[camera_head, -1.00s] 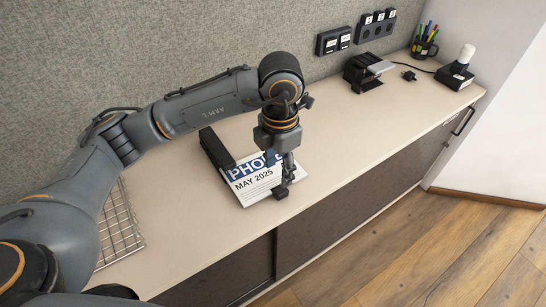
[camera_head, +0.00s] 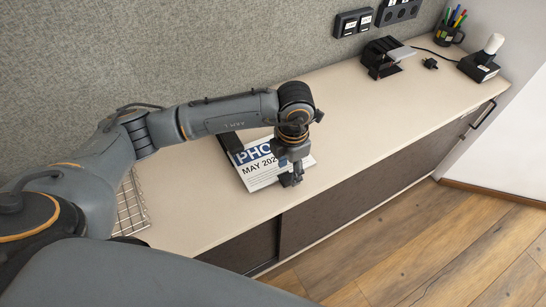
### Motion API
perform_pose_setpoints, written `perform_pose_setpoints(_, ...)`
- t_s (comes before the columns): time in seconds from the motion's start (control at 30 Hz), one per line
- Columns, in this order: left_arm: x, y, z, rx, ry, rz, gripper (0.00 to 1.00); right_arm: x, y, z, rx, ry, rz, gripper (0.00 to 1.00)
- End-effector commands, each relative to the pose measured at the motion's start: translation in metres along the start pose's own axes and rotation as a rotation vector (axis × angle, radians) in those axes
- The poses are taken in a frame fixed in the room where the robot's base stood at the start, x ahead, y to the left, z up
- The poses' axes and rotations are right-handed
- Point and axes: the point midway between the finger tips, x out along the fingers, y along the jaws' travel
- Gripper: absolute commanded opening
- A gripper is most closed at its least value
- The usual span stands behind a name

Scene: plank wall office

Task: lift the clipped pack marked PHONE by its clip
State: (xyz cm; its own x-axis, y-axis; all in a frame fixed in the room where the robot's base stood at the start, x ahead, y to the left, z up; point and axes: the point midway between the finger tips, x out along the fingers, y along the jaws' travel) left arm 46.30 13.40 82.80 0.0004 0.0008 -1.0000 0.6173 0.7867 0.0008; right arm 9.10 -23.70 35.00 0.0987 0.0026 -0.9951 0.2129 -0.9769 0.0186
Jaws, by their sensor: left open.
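The clipped pack (camera_head: 265,182), a white pad with a blue band, lies flat on the beige cabinet top. Its print reads "PHO" and "MAY 202"; my left gripper covers the rest. A black clip (camera_head: 232,144) shows at its back left edge, partly hidden under my left forearm. My left gripper (camera_head: 291,180) points down over the right part of the pack, to the right of the clip. It is open with nothing seen between its fingers; I cannot tell whether the fingertips touch the pack. My right gripper is out of view.
A wire rack (camera_head: 131,208) lies left of the pack, partly behind my arm. Far right stand a black device (camera_head: 382,62), a small black plug (camera_head: 430,63), a pen mug (camera_head: 447,35) and a lamp-like item (camera_head: 480,66). The cabinet top between is clear.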

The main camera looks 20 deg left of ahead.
Motion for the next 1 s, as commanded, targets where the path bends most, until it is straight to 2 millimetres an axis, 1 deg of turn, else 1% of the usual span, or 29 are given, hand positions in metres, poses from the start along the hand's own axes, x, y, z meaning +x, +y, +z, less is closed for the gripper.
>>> perform_pose_setpoints(0.03,0.007,0.0,-0.002,-0.003,0.006,-0.003,0.49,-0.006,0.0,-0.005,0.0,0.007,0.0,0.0)
perform_pose_setpoints(0.07,0.012,0.0,-0.003,-0.002,0.005,-0.002,0.49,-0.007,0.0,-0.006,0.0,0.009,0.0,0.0)
perform_pose_setpoints(0.1,0.018,0.0,-0.002,-0.001,0.003,-0.002,0.49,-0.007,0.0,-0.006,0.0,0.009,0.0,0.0)
perform_pose_setpoints(0.2,0.029,0.0,-0.001,-0.001,0.001,-0.001,0.49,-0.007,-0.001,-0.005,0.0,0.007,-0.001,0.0)
perform_pose_setpoints(0.3,0.033,0.001,-0.001,0.0,0.0,0.0,0.49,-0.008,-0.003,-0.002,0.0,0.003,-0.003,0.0)
perform_pose_setpoints(0.47,0.033,0.001,-0.001,0.0,0.0,0.0,0.49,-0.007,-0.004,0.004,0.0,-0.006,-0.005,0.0)
perform_pose_setpoints(0.5,0.033,0.001,-0.001,0.0,0.0,0.0,0.45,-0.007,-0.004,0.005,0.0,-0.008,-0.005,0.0)
perform_pose_setpoints(0.57,0.033,0.001,-0.001,0.0,0.0,0.0,0.33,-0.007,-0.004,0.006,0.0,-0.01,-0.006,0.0)
perform_pose_setpoints(0.6,0.033,0.001,-0.001,0.0,0.0,0.0,0.25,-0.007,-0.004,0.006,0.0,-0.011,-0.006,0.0)
perform_pose_setpoints(0.67,0.033,0.001,-0.001,0.0,0.0,0.0,0.12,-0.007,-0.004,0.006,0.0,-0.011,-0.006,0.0)
perform_pose_setpoints(0.7,0.033,0.001,-0.001,0.0,0.0,0.0,0.04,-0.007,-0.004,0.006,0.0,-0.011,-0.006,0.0)
perform_pose_setpoints(0.73,0.033,0.001,-0.001,0.0,0.0,0.0,0.0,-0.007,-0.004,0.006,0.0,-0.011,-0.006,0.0)
perform_pose_setpoints(1.0,0.032,0.001,-0.001,-0.001,-0.001,0.001,0.0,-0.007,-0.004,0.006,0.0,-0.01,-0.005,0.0)
